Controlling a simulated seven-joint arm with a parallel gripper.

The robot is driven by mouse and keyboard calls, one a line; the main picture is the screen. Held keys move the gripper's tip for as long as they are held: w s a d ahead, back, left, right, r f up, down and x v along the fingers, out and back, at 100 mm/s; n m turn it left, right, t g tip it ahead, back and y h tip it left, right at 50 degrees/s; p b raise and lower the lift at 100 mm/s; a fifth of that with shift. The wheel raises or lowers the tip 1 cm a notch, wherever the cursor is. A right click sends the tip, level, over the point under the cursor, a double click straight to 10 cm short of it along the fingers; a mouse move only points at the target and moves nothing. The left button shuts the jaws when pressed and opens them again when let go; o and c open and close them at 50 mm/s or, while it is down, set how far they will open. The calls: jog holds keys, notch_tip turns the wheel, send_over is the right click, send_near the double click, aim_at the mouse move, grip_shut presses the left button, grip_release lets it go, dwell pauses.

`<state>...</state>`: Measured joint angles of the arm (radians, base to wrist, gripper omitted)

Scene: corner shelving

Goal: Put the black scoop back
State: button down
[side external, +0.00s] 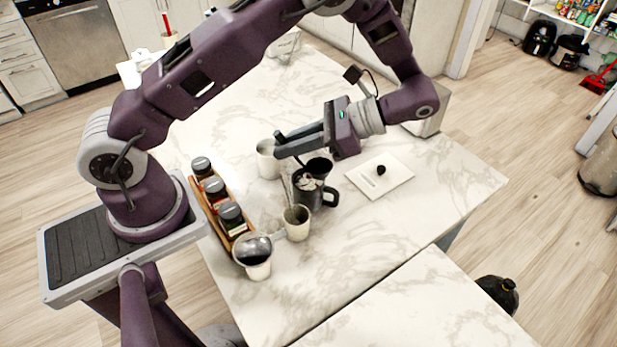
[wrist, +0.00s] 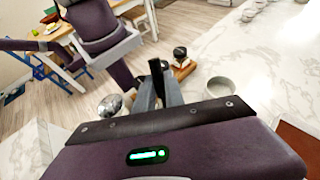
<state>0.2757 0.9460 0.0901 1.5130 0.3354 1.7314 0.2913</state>
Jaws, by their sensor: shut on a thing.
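My gripper (side external: 281,146) is above the counter, pointing left, with its fingers shut on a small black piece, which appears to be part of the black scoop (side external: 280,137). In the wrist view the dark piece (wrist: 157,75) stands up between my fingertips (wrist: 158,85). The rest of its shape is hard to tell. Below and right of the fingertips is a dark mug (side external: 308,194) with pale contents. A dark round shape (side external: 318,167) is just behind the mug, partly under my gripper. I cannot tell whether it belongs to the scoop.
A wooden rack (side external: 199,194) holds black-lidded jars at the left. A white cup (side external: 267,160), a beige cup (side external: 297,226) and a cup with a metal ladle (side external: 253,246) stand close by. A white board (side external: 362,186) with a black knob lies right.

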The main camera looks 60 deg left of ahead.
jog(key=shift+r, duration=0.2)
jog(key=shift+r, duration=0.15)
